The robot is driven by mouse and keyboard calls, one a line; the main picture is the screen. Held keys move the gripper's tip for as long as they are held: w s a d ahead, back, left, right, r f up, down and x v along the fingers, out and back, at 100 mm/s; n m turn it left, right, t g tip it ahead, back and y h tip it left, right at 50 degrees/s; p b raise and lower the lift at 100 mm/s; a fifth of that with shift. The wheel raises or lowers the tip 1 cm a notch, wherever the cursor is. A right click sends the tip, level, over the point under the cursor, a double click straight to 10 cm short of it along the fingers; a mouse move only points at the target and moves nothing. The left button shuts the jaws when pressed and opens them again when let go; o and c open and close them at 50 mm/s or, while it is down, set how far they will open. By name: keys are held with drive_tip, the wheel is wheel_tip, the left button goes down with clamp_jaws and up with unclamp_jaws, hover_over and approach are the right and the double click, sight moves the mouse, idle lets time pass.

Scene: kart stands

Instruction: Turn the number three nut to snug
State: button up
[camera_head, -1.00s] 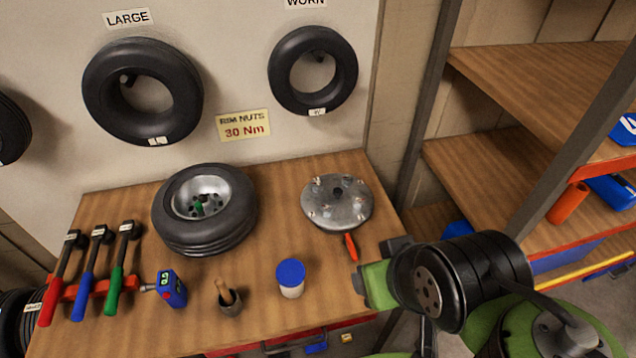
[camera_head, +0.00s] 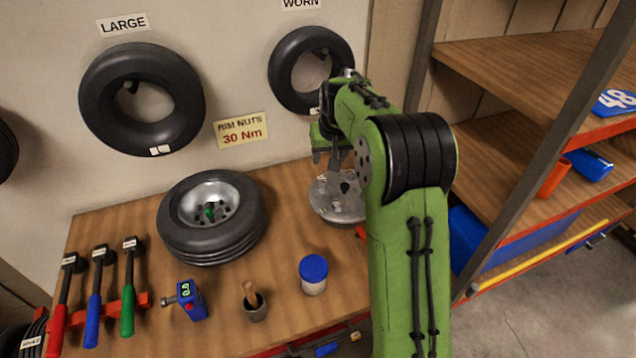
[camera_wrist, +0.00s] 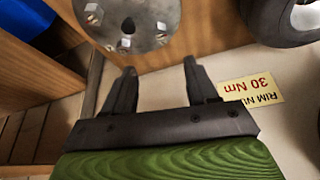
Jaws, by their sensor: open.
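The round metal plate (camera_head: 326,197) with nuts lies on the bench, partly hidden behind my arm. In the wrist view the plate (camera_wrist: 146,18) shows at the top, with a nut (camera_wrist: 124,43) near its lower edge and another nut (camera_wrist: 161,27) to the right. I cannot read any number by them. My gripper (camera_head: 332,160) is above the plate's far side. In the wrist view my gripper (camera_wrist: 160,68) has its two fingers apart and empty, short of the plate and not touching a nut.
A tyre on a rim (camera_head: 212,216) lies left of the plate. A sign reading 30 Nm (camera_head: 241,129) is on the wall. Shelves are at right.

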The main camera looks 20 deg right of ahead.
sight(324, 182)
drive_tip(key=x, duration=1.5)
drive_tip(key=shift+f, duration=0.1)
drive_tip(key=c, duration=1.1)
drive_tip(key=shift+o, duration=0.2)
